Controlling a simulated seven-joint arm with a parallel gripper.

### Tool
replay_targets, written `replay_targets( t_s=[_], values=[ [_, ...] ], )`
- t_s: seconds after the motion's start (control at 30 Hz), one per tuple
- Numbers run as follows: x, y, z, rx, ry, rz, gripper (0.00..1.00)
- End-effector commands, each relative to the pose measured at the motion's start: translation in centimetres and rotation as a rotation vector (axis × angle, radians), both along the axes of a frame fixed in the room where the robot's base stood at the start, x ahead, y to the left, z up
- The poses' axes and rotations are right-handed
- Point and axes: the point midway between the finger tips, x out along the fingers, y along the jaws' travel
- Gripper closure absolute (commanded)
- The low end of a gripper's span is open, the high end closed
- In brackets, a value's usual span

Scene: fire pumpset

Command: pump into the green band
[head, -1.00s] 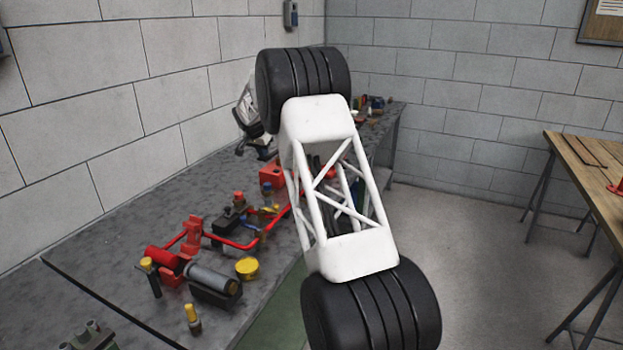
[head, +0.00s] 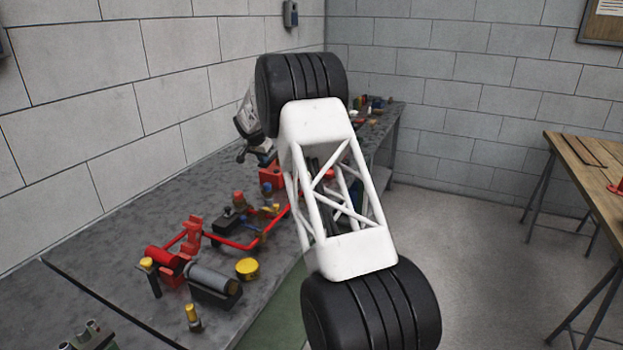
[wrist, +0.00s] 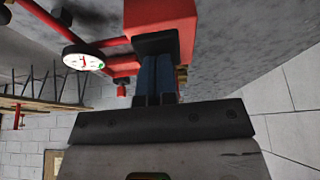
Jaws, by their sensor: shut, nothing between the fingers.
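My gripper (wrist: 156,82) is shut and empty, with its dark fingers reaching toward a black part (wrist: 155,42) on a red block (wrist: 160,14). I cannot tell whether the fingertips touch the black part. A round white gauge (wrist: 83,57) with a red mark and a small green band sits beside the red block; its reading is too small to tell. In the head view, my gripper (head: 256,154) is above the red block (head: 271,176), past my white arm link. The link hides part of the pumpset, and the gauge face is not visible there.
Red pipe (head: 235,243), a grey cylinder (head: 212,279), a yellow cap (head: 247,268) and several small fittings lie on the grey bench (head: 120,265) nearer the camera. Small items lie at the bench's far end. A wooden table (head: 590,175) stands at right.

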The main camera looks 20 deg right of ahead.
Motion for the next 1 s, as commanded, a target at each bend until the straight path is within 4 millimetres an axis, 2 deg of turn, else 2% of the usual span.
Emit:
replay_targets(
  t_s=[0.77,1.0],
  values=[
    [0.0,0.0,-3.4,0.0,0.002,0.001,1.0],
    [0.0,0.0,-3.4,0.0,0.001,0.0,1.0]
  ],
)
